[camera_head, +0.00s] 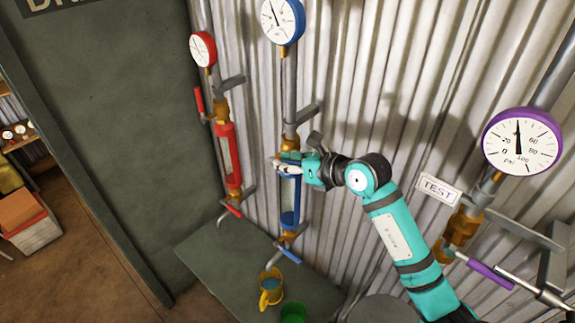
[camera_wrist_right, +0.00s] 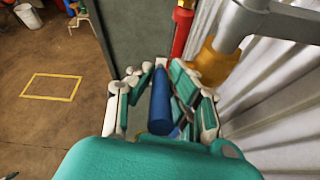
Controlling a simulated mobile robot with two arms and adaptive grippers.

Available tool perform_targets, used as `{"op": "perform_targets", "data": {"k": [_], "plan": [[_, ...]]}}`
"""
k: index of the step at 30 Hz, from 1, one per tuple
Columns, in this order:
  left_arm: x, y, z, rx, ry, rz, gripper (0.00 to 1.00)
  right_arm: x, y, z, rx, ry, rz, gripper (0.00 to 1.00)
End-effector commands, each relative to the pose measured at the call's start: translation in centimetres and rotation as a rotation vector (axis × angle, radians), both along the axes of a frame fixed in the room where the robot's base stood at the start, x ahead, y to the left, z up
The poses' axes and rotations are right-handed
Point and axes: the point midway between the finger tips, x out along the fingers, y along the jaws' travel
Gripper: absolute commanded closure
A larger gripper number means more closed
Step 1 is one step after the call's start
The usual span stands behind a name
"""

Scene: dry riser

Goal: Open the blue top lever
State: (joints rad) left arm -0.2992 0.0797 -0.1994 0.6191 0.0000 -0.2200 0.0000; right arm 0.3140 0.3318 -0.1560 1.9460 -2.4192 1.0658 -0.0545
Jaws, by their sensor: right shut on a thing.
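The blue top lever (camera_wrist_right: 160,105) shows in the right wrist view as a blue rod between the fingers of my right gripper (camera_wrist_right: 162,108). My right gripper is shut on it. In the head view my right gripper (camera_head: 288,165) is at the top of the blue riser's sight tube (camera_head: 290,200), below the blue gauge (camera_head: 283,18). There the gripper mostly hides the lever. The blue bottom lever (camera_head: 288,254) is at the foot of the same riser. My left gripper is in neither view.
A red riser (camera_head: 229,155) with a red gauge (camera_head: 203,49) stands to the left. A purple gauge (camera_head: 522,141) and purple lever (camera_head: 490,271) are at the right. Corrugated wall lies close behind.

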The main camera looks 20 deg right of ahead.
Motion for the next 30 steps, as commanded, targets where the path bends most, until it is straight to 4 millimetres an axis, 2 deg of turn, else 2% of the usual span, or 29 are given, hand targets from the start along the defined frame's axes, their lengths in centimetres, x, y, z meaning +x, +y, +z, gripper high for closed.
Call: {"op": "perform_targets", "data": {"k": [12, 26, 27, 30], "plan": [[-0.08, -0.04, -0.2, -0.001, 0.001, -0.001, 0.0, 0.41, 0.14, 0.7, -0.099, 0.147, -0.001, 1.0], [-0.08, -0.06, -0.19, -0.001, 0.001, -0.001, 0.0, 0.41, 0.21, 0.74, -0.105, 0.161, 0.0, 1.0], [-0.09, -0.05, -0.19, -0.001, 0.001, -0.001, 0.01, 0.41, 0.21, 0.74, -0.105, 0.161, 0.0, 1.0], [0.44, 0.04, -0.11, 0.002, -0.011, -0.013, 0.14, 0.4, 0.22, 0.73, -0.105, 0.161, 0.0, 1.0]]}}
